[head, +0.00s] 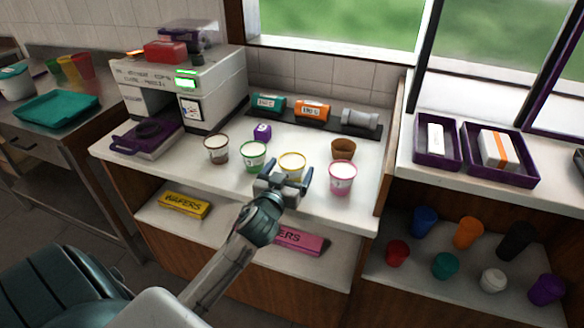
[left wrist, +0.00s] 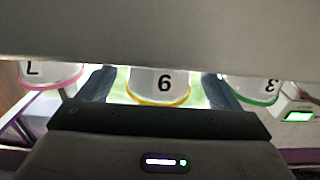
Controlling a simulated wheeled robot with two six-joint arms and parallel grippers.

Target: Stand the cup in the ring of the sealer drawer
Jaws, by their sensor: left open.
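The sealer (head: 185,85) is a white machine at the back left of the counter. Its purple drawer (head: 133,146) is out, with a dark ring (head: 155,130) on it. A row of white cups stands on the counter: brown-rimmed (head: 216,152), green-rimmed (head: 253,157), yellow-rimmed (head: 292,161) and pink-rimmed (head: 341,180). My left gripper (head: 286,177) is open at the front of the yellow-rimmed cup. In the left wrist view the yellow-rimmed cup (left wrist: 160,83), marked 6, shows between the fingers (left wrist: 160,95); contact cannot be told. My right gripper is not in view.
A small brown cup (head: 343,148) stands behind the pink-rimmed one. Purple trays (head: 437,160) lie on the right sill. Counter between drawer and brown-rimmed cup is clear.

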